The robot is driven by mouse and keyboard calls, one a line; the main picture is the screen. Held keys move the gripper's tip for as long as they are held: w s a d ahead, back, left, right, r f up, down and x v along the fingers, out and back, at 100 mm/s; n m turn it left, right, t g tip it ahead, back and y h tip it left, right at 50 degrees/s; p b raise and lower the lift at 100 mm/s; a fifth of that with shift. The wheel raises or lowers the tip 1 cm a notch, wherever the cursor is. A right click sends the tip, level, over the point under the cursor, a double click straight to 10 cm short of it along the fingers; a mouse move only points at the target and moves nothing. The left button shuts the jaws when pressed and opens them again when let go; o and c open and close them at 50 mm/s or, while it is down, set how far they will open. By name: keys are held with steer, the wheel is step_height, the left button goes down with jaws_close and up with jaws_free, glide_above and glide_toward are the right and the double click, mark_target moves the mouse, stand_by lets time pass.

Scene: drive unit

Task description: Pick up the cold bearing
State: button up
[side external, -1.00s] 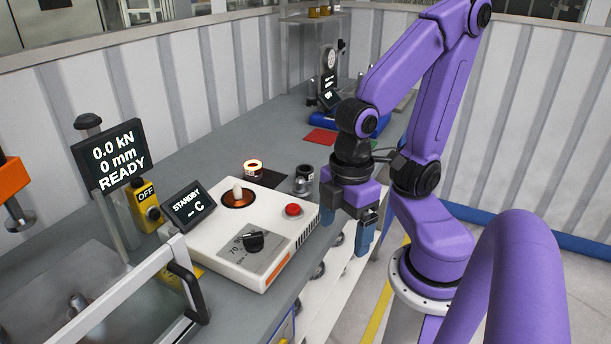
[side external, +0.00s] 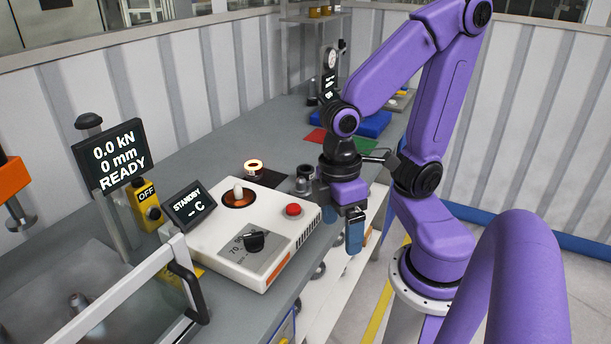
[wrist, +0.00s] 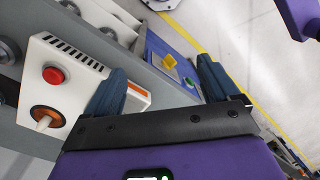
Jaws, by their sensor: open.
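I cannot tell for sure which part is the cold bearing. A ring with a bright, glowing-looking rim (side external: 254,167) sits on the bench behind the heater. A dark cylindrical part with a grey base (side external: 304,174) stands on the bench just left of my gripper. Several round grey parts sit below the bench top, and one shows in the wrist view (wrist: 108,33). My gripper (side external: 354,242) points down beside the bench's front edge, right of the heater. In the wrist view my gripper (wrist: 162,68) is open, with nothing between its fingers.
The white heater (side external: 205,232) has a red button (side external: 293,210), a dial and a display (side external: 189,205) reading STANDBY. A press display (side external: 115,157) reads READY. Red mat (side external: 316,135) and blue tray (side external: 368,127) lie farther back. Floor is open right of the bench.

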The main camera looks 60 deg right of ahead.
steer(key=w+d+f+m+y, duration=0.1)
steer(key=w+d+m+y, duration=0.2)
steer(key=m, duration=0.5)
steer(key=w+d+f+m+t+y, duration=0.1)
steer(key=w+d+m+y, duration=0.2)
steer(key=m, duration=0.6)
steer(key=w+d+f+m+t+y, duration=0.1)
steer(key=w+d+f+m+y, duration=0.1)
steer(key=w+d+m, duration=0.5)
steer(key=shift+d+f+m+y, duration=0.1)
steer(key=shift+d+m+y, duration=0.6)
steer(key=shift+m+y, duration=0.15)
steer(key=w+d+f+m+t, duration=0.1)
steer(key=d+m+t, duration=0.6)
steer(key=d+m, duration=0.3)
steer(key=m+t+h, duration=0.5)
steer(key=m+h, duration=0.1)
steer(key=m, duration=0.1)
glide_toward(305, 169)
steer(key=w+a, duration=0.1)
steer(key=w+a+f, duration=0.1)
steer(key=a, duration=0.1)
steer(key=shift+w, duration=0.35)
steer(key=shift+h, duration=0.25)
steer(key=shift+r+x, duration=0.1)
steer(key=shift+x, duration=1.35)
steer(key=shift+r+x, duration=0.15)
steer(key=shift+x, duration=1.25)
steer(key=shift+w+d, duration=0.15)
steer(key=c, duration=1.3)
